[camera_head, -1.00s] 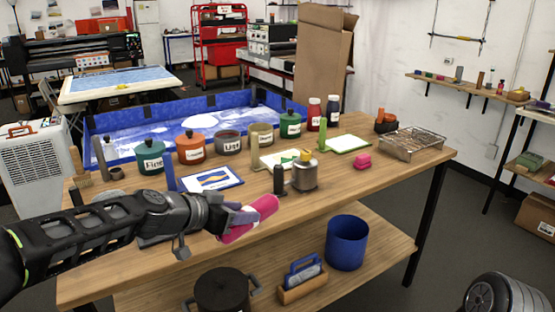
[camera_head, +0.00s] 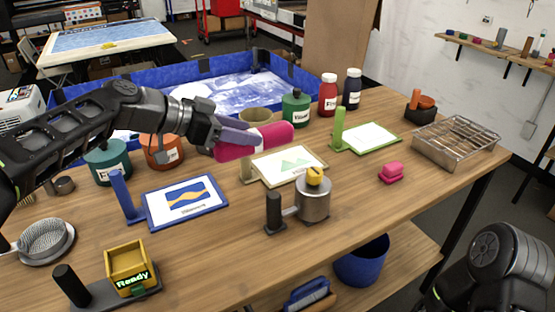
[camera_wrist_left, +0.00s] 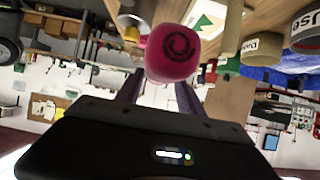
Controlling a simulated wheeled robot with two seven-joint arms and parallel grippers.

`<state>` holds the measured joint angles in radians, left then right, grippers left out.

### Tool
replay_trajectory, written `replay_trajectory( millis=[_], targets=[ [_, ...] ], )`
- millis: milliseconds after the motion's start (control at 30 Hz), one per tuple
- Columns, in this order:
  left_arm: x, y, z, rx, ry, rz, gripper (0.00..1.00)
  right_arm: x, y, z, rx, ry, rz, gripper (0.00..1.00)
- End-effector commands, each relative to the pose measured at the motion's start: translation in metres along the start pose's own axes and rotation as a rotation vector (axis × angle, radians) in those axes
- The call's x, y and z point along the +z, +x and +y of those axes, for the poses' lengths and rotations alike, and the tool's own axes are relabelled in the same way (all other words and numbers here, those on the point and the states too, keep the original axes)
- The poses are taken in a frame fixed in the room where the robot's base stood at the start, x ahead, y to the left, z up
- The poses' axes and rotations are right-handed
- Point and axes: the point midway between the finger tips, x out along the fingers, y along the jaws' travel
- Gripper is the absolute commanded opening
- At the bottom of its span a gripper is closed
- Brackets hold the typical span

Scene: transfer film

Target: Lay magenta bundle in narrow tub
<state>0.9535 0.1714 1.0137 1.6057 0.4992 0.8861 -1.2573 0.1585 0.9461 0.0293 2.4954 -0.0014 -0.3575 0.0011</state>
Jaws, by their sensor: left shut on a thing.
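The magenta bundle (camera_head: 258,139) is a rolled cylinder held level above the table, near the back row of pots. My left gripper (camera_head: 236,137) is shut on its left part, with purple fingers along it. In the left wrist view the bundle (camera_wrist_left: 172,52) shows its round end with a dark spiral. A blue round tub (camera_head: 361,262) stands on the lower shelf, partly hidden by the table edge; whether it is the narrow tub I cannot tell. My right gripper is not in view.
Framed prints (camera_head: 184,199), a steel pot with a yellow top (camera_head: 314,197), a small pink block (camera_head: 391,172) and a wire rack (camera_head: 455,141) stand on the wooden table (camera_head: 215,262). A large blue tray (camera_head: 292,70) lies behind. The front middle of the table is mostly clear.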

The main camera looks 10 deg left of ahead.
Motion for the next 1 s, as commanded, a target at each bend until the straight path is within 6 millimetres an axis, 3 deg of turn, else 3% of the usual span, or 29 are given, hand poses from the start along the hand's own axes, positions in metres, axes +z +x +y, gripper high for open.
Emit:
replay_trajectory(
  millis=[267, 433, 800, 1000],
  targets=[
    [0.000, 0.000, 0.000, 0.000, 0.000, 0.001, 0.00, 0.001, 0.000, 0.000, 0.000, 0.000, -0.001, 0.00],
    [0.012, 0.007, 0.000, 0.002, -0.003, 0.000, 0.00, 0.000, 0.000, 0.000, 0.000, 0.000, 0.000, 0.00],
    [0.091, 0.050, 0.001, 0.004, -0.007, 0.003, 0.00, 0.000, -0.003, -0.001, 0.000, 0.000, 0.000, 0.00],
    [0.116, 0.064, 0.000, 0.000, -0.002, 0.003, 0.00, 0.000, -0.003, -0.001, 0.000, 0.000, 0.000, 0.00]
  ],
)
